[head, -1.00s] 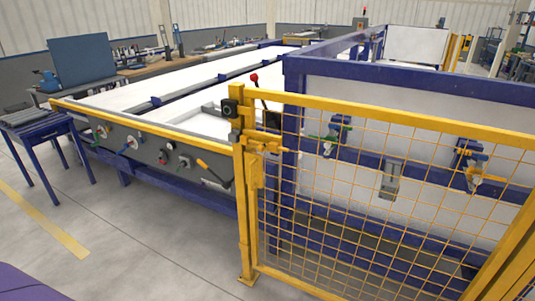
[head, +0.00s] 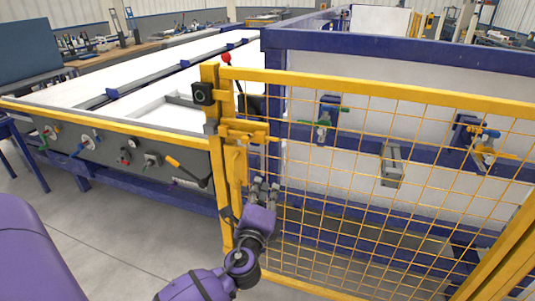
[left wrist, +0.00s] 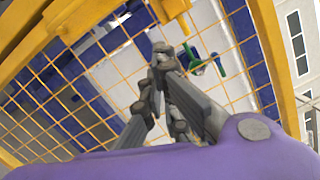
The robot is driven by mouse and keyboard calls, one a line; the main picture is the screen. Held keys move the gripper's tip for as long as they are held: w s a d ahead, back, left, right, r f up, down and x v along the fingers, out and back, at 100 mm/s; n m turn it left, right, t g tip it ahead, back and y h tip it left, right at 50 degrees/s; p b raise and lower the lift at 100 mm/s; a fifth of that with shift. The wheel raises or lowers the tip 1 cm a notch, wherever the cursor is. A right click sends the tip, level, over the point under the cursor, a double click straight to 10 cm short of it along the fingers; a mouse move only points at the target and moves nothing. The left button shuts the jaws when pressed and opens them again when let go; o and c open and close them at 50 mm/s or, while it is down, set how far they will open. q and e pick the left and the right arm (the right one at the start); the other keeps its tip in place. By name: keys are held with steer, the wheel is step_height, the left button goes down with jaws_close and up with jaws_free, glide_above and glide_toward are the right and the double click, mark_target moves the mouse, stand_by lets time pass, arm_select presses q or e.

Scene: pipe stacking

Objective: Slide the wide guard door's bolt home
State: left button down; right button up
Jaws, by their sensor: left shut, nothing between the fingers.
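The wide guard door (head: 345,200) is a yellow frame with wire mesh, standing upright beside a yellow post (head: 214,130). The yellow bolt (head: 246,134) sits at the upper left of the door, next to the post. I cannot tell how far the bolt reaches into the post. My left gripper (head: 265,186) is shut and empty, in front of the mesh, below and slightly right of the bolt. In the left wrist view the gripper (left wrist: 160,52) has its fingertips together before the mesh, close to a yellow bar (left wrist: 168,10). My right gripper is not in view.
A black switch box (head: 203,94) is on the post. A red-knobbed lever (head: 226,57) stands behind. A control panel (head: 110,152) with knobs and a yellow handle lies left of the post. Valves and a grey bracket (head: 391,164) show behind the mesh. Floor at the lower left is open.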

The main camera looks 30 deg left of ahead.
mark_target(247, 138)
arm_select(q)
steer(key=w+a+r+m+p, duration=0.1)
steer(key=w+a+r+p, duration=0.1)
steer(key=w+a, duration=0.6)
steer(key=shift+r+y, duration=0.4)
steer(key=shift+r, duration=0.5)
steer(key=s+a+b, duration=0.1)
steer(key=a, duration=0.5)
steer(key=shift+s, duration=0.2)
